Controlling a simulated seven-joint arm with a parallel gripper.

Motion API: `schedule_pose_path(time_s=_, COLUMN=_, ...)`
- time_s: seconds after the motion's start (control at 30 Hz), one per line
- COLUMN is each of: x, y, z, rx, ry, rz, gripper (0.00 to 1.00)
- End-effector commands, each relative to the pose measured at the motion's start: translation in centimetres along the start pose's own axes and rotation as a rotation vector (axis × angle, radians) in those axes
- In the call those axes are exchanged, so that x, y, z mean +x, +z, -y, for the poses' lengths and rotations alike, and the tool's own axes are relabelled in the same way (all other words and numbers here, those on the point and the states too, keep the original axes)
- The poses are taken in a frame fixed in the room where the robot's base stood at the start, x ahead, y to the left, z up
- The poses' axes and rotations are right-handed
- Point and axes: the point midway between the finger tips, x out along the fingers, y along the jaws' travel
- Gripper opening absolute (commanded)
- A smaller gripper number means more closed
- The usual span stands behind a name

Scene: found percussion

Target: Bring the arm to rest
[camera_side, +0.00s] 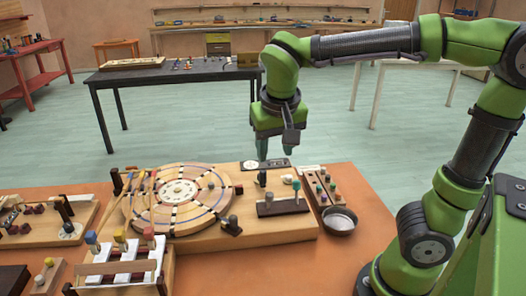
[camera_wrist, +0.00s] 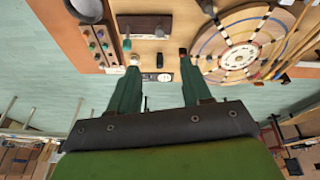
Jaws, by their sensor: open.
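My gripper (camera_side: 263,150) hangs pointing down from my green arm, above the back edge of the wooden board (camera_side: 273,226). In the wrist view my gripper (camera_wrist: 160,82) shows two dark green fingers spread apart with nothing between them. Beyond the fingertips is a small dark plate (camera_wrist: 157,77) at the board's edge. The plate also shows in the side view (camera_side: 266,164), just past the fingertips. A round wooden disc (camera_side: 180,192) with dark and light marks lies on the board, left of my gripper.
A metal bowl (camera_side: 340,220) stands at the board's right end, next to a block with coloured pegs (camera_side: 322,188). A dark slider block (camera_side: 282,206) is on the board. The orange table (camera_side: 375,195) is bare at right.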

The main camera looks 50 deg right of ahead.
Motion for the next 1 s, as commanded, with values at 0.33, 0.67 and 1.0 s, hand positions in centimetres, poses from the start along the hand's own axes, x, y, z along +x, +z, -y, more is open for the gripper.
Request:
schedule_pose_path(time_s=0.33, x=-0.2, y=0.0, z=0.0, rx=-0.001, ry=0.0, rz=0.0, gripper=0.48)
schedule_pose_path(time_s=0.67, x=1.0, y=4.5, z=0.8, rx=-0.257, ry=-0.303, rz=0.0, gripper=0.48)
schedule_pose_path(time_s=1.0, x=0.5, y=7.2, z=-1.9, rx=-0.158, ry=-0.54, rz=-0.17, gripper=0.48)
